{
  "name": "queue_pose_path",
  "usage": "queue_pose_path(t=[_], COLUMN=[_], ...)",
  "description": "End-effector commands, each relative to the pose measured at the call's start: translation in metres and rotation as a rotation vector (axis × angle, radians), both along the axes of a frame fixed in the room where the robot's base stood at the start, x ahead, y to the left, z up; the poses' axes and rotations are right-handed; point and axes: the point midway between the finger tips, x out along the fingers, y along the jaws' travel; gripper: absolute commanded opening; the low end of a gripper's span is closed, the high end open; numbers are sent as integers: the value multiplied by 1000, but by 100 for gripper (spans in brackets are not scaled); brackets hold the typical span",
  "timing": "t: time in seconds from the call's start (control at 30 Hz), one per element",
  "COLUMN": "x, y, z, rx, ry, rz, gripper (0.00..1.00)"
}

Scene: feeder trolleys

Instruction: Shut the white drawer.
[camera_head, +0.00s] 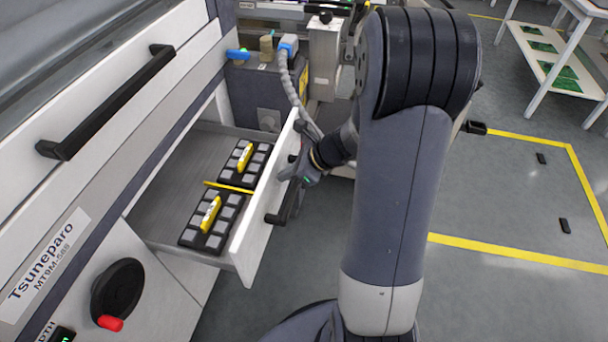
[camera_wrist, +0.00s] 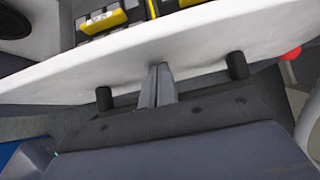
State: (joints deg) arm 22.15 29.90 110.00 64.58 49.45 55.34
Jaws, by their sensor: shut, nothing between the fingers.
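The white drawer (camera_head: 250,246) is pulled out from the machine on the left in the head view. Its tray holds black blocks with grey pads and yellow bars. A black handle (camera_head: 284,204) is on the drawer's front. My gripper (camera_head: 285,174) is in front of that panel, close to the handle. In the wrist view the drawer's front panel (camera_wrist: 205,42) spans the picture, and my shut, empty fingers (camera_wrist: 161,70) point at it between two black posts. The fingertips are at or very near the panel; I cannot tell if they touch.
A long black handle (camera_head: 105,105) is on the closed panel above. A black knob with a red grip (camera_head: 116,292) is below left. A grey hose (camera_head: 297,88) hangs behind the drawer. Open floor (camera_head: 500,210) with yellow lines lies to the right.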

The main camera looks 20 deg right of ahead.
Motion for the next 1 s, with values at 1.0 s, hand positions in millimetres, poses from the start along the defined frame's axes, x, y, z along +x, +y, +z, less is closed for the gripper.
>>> queue_pose_path(t=[1.0], x=[141], y=[195], z=[2], rx=[1], ry=[-1], rz=[1], gripper=[0])
